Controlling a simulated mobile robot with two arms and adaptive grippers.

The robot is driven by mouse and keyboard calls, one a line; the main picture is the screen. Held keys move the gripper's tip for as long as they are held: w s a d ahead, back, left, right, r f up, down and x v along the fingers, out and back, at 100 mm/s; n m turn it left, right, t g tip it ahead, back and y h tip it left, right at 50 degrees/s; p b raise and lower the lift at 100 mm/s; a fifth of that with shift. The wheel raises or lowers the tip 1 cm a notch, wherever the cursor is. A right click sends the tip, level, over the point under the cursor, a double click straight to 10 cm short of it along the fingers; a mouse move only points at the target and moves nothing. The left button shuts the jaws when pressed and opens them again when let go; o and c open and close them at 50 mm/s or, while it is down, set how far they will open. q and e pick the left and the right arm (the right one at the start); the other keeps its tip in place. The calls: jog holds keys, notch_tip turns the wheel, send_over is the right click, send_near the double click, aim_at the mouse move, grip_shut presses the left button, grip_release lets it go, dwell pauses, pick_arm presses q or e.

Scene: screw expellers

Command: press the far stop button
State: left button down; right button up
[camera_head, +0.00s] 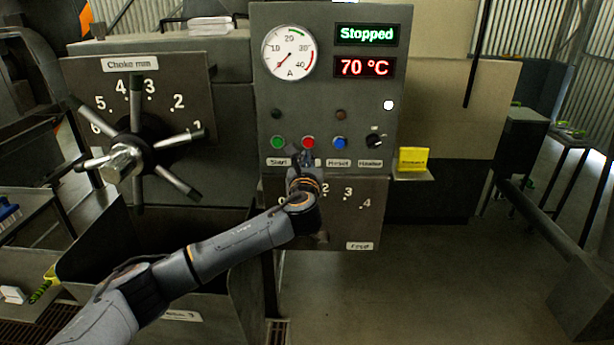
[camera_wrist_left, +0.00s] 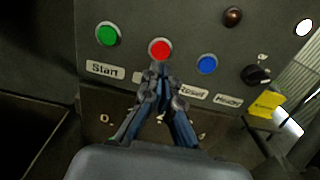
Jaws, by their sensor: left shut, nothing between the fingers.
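The red button (camera_head: 308,142) sits on the grey control panel (camera_head: 330,100), between the green button and the blue button. In the left wrist view the red button (camera_wrist_left: 160,49) shows just above my fingertips. My left gripper (camera_head: 305,158) is shut and empty, its tips at the label row just below the red button. In the left wrist view the gripper (camera_wrist_left: 160,72) covers the label under the red button. Whether the tips touch the panel cannot be told. The display (camera_head: 366,35) reads "Stopped". My right gripper is not in view.
A green button (camera_head: 278,142), a blue button (camera_head: 340,142) and a dark knob (camera_head: 374,141) flank the red one. A spoked choke handwheel (camera_head: 130,155) sticks out at the left. A yellow tag (camera_head: 412,158) is at the right. The floor at right is clear.

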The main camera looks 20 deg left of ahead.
pick_arm(q)
jog(key=b+v, duration=0.1)
jog(key=v, duration=0.6)
jog(key=shift+b, duration=0.35)
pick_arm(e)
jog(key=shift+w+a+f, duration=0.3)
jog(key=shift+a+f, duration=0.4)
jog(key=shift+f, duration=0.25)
pick_arm(q)
jog(key=shift+d+r, duration=0.1)
jog(key=shift+r, duration=0.1)
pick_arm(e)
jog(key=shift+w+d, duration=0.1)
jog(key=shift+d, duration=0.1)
pick_arm(q)
jog(key=shift+f, duration=0.1)
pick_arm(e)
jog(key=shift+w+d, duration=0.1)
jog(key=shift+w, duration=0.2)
